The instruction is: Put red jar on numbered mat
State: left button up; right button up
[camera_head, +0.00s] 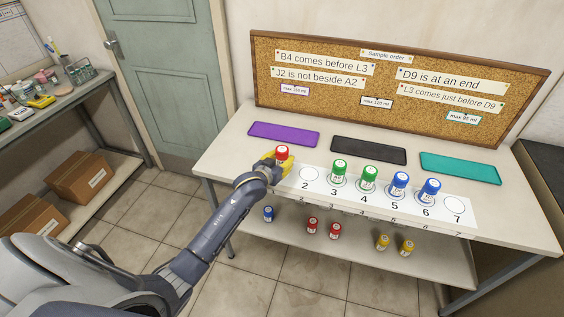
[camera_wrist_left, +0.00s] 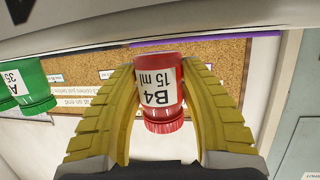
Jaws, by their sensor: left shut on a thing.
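The red jar (camera_head: 282,153) is at the left end of the white numbered mat (camera_head: 322,184). My left gripper (camera_head: 277,163), with yellow fingers, is shut on it. In the left wrist view the red jar (camera_wrist_left: 160,92) sits between both fingers, its label reading B4, 15 ml. My arm hides the mat's first place, and I cannot tell whether the jar touches the mat. Places 2 and 7 are empty. Green jars (camera_head: 339,170) stand on 3 and 4, blue jars (camera_head: 399,184) on 5 and 6. My right gripper is not in view.
Purple (camera_head: 284,134), black (camera_head: 368,150) and teal (camera_head: 460,168) mats lie empty behind the numbered mat. A cork board (camera_head: 390,85) with clue notes stands at the back. Blue, red and yellow jars (camera_head: 382,241) stand on the lower shelf.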

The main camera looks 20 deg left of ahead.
pick_arm(q)
jog(key=shift+f, duration=0.5)
jog(key=shift+f, duration=0.2)
jog(key=o, duration=1)
jog(key=shift+r, duration=0.15)
jog(key=shift+s+r, duration=0.1)
jog(key=shift+s, duration=0.1)
jog(key=v, duration=1.1)
jog(key=shift+s+r, duration=0.15)
jog(key=shift+s, duration=0.15)
